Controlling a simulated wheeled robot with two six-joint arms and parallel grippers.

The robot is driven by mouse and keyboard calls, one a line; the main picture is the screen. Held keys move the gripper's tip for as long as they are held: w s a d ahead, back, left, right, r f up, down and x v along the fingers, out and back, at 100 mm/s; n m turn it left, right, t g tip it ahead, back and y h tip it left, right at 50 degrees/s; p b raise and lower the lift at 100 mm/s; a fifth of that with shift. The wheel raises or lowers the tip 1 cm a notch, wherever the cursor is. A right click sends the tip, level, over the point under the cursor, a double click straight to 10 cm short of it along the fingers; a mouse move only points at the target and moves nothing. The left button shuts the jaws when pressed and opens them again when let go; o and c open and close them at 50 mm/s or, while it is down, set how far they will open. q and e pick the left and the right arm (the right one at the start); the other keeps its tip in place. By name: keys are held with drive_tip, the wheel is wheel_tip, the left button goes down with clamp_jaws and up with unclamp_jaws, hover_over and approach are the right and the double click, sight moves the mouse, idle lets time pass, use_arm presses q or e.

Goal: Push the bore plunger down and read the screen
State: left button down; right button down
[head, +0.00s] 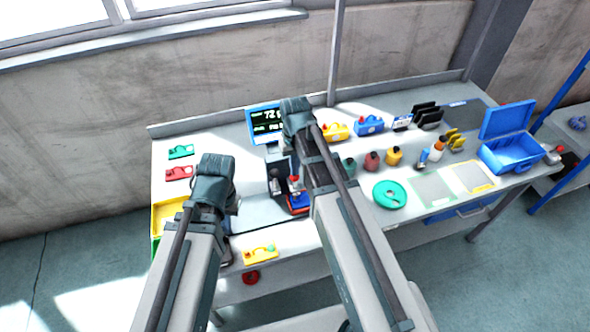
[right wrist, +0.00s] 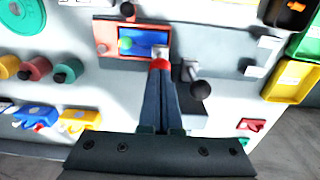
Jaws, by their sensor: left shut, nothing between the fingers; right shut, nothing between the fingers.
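The screen (head: 266,123) stands at the back of the bench in a blue frame, with light digits too small to read surely. In front of it is a dark upright stand (head: 276,168) and an orange-red fixture (head: 299,208) holding a blue block (right wrist: 147,40). A red knob (right wrist: 160,64), perhaps the plunger top, shows at the tips of my right gripper (right wrist: 160,73). This gripper is shut and empty; whether it touches the knob I cannot tell. A black ball-ended lever (right wrist: 199,88) is beside it. My left gripper (head: 232,207) is shut and empty, left of the fixture.
Red, yellow and dark green pots (head: 371,161) and a green ring (head: 389,194) lie to the right. A blue open case (head: 512,152) is at the far right. A yellow bin (head: 166,214) is at the left. A yellow part (head: 260,254) lies near the front edge.

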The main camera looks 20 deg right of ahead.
drive_tip(key=shift+f, duration=0.4)
wheel_tip(320, 180, up, 7)
drive_tip(key=p, duration=0.6)
drive_tip(key=shift+p, duration=0.35)
drive_tip(key=shift+f, duration=0.15)
drive_tip(key=s+a+f+n+b, duration=0.1)
drive_tip(key=s+a+f+b, duration=0.3)
drive_tip(key=s, duration=0.3)
drive_tip(key=s+a+f+n+h+b, duration=0.1)
drive_tip(key=s+a+f+n+b, duration=0.1)
drive_tip(key=s+a, duration=0.4)
drive_tip(key=shift+s+a+f+b, duration=0.25)
drive_tip(key=shift+s+f+b, duration=0.4)
drive_tip(key=shift+f+b, duration=0.35)
drive_tip(key=shift+r, duration=0.1)
